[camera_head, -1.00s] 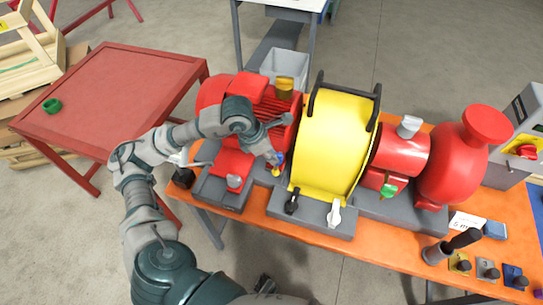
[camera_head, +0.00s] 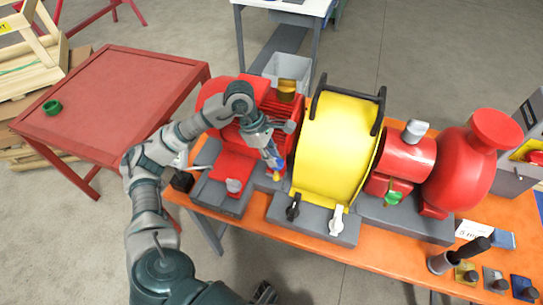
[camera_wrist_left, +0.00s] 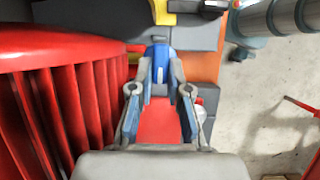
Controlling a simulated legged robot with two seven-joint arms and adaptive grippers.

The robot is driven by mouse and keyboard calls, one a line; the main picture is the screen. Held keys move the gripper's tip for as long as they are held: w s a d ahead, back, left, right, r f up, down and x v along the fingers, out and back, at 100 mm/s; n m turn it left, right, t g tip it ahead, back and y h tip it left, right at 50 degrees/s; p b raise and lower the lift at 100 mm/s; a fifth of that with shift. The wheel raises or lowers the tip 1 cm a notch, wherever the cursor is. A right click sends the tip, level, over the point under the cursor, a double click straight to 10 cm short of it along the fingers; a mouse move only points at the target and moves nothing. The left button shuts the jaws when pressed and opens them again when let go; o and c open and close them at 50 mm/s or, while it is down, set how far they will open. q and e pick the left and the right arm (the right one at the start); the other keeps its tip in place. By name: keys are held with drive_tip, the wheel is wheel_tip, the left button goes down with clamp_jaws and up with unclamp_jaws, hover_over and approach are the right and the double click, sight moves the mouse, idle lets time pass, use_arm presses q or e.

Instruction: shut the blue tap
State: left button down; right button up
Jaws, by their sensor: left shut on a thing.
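The blue tap (camera_head: 277,176) is low between the red ribbed motor and the yellow guard, mostly hidden by my gripper in the head view. In the left wrist view its blue handle (camera_wrist_left: 158,62) stands between my fingertips. My left gripper (camera_head: 273,163) reaches down to it from above and is shut on it; in the left wrist view the fingers (camera_wrist_left: 160,75) lie on either side of the handle.
The yellow guard (camera_head: 338,145) stands close right of my gripper, the red motor (camera_head: 232,150) close left. Black (camera_head: 293,207) and white (camera_head: 337,218) handles sit in front, a green tap (camera_head: 393,198) to the right. The red table (camera_head: 110,95) at left is mostly clear.

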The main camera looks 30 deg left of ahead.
use_arm(q)
drive_tip(key=shift+w+r, duration=0.15)
drive_tip(key=shift+r, duration=0.15)
drive_tip(key=c, duration=1.1)
unclamp_jaws()
drive_tip(key=shift+f, duration=0.1)
drive_tip(key=shift+s+f, duration=0.1)
drive_tip(key=shift+s, duration=0.1)
